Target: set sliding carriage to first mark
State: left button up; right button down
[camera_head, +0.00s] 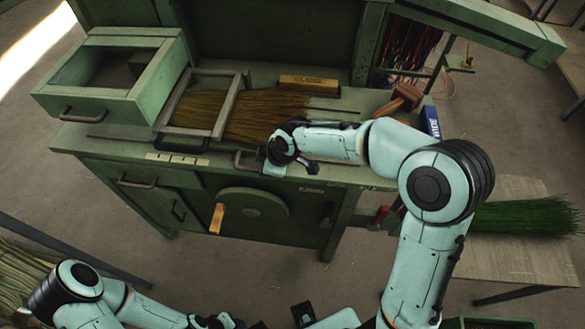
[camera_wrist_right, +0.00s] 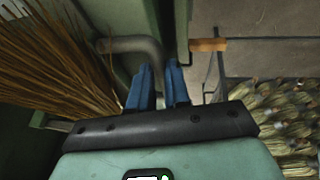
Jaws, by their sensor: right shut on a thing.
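A grey rectangular frame (camera_head: 225,108), which looks like the sliding carriage, lies around the straw bristles (camera_head: 265,112) on the green bench. A pale strip with dark marks (camera_head: 176,158) is on the bench's front edge, below the frame. A grey bar handle (camera_head: 241,161) is at the front edge, right of the strip. My right gripper (camera_head: 272,168) is at this handle; in the right wrist view its blue fingers (camera_wrist_right: 163,82) are shut at the end of the curved handle (camera_wrist_right: 132,44). My left gripper (camera_head: 217,321) is low at the bottom edge, its fingers unclear.
An open green drawer box (camera_head: 125,92) stands at the bench's back left. A wooden block (camera_head: 309,83), a wooden tool (camera_head: 400,99) and a blue box (camera_head: 430,121) lie at the right. A wheel with a wooden handle (camera_head: 217,218) is on the bench front. Green bristles (camera_head: 525,215) lie on a side table.

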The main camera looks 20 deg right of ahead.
pick_arm(q)
jog(key=shift+w+r+p, duration=0.3)
jog(key=shift+r+p, duration=0.05)
jog(key=shift+r, duration=0.15)
jog(key=shift+w+r+p, duration=0.25)
jog(key=shift+r+p, duration=0.1)
jog(key=shift+r, duration=0.15)
pick_arm(e)
jog(key=w+a, duration=0.2)
jog(key=a, duration=0.1)
jog(key=w+a, duration=0.1)
jog(key=a, duration=0.2)
jog(key=w+a, duration=0.2)
jog(key=a, duration=0.1)
jog(key=shift+w+a, duration=0.25)
jog(key=shift+w, duration=0.1)
jog(key=c, duration=1.1)
grip_release()
jog(key=shift+d, duration=0.1)
jog(key=v, duration=1.3)
jog(key=shift+r, duration=0.2)
pick_arm(q)
jog(key=shift+s+d+f, duration=0.1)
pick_arm(e)
jog(key=shift+s, duration=0.1)
